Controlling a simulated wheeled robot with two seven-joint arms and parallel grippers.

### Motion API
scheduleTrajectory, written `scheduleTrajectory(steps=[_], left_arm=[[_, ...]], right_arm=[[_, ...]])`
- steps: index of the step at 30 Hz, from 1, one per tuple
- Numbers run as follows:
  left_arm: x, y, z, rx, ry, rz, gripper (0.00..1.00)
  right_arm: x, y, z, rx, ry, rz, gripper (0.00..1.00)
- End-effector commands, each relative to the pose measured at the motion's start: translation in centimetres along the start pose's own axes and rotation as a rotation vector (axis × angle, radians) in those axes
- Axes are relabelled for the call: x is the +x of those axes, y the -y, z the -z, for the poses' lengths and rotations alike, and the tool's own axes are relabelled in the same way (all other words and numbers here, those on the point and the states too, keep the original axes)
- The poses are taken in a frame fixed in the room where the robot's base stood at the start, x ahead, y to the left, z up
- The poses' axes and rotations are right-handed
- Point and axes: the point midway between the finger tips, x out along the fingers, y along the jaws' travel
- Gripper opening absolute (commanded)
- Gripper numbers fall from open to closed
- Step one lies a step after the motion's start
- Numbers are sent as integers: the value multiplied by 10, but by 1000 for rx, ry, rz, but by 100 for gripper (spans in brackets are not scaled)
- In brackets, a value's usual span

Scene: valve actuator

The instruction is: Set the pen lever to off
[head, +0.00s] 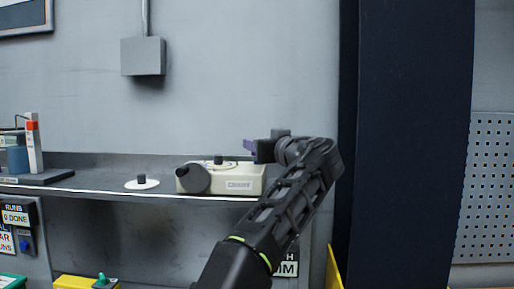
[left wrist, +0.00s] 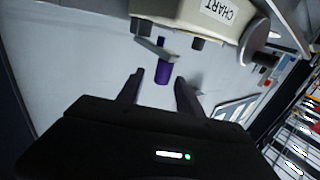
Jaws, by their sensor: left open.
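The cream chart recorder (head: 222,180) sits on the grey shelf, with its CHART label facing front and a dark round knob at its left end. The pen lever (head: 249,146) is a purple grip above the recorder's right end. In the left wrist view the purple grip of the lever (left wrist: 162,73) hangs from a grey arm at the recorder's edge. My left gripper (left wrist: 159,78) is open, with its fingertips on either side of the grip; I cannot tell whether they touch it. In the head view my left gripper (head: 262,150) is right of the lever. My right gripper is out of view.
A white disc with a dark knob (head: 142,183) lies on the shelf (head: 100,187) left of the recorder. A device with a red-topped post (head: 34,145) stands at the far left. A dark column (head: 412,130) rises at the right.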

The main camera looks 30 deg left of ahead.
Motion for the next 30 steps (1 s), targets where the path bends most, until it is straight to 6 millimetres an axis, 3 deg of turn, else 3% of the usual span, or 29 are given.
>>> scheduleTrajectory(steps=[6, 10, 30], left_arm=[[-38, -1, -3, -2, -2, -4, 43], [-52, 0, -2, -2, -2, -2, 43], [-57, 0, 0, -1, -1, 0, 43]], right_arm=[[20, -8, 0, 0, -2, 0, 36], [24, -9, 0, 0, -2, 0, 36], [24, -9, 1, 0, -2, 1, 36]])
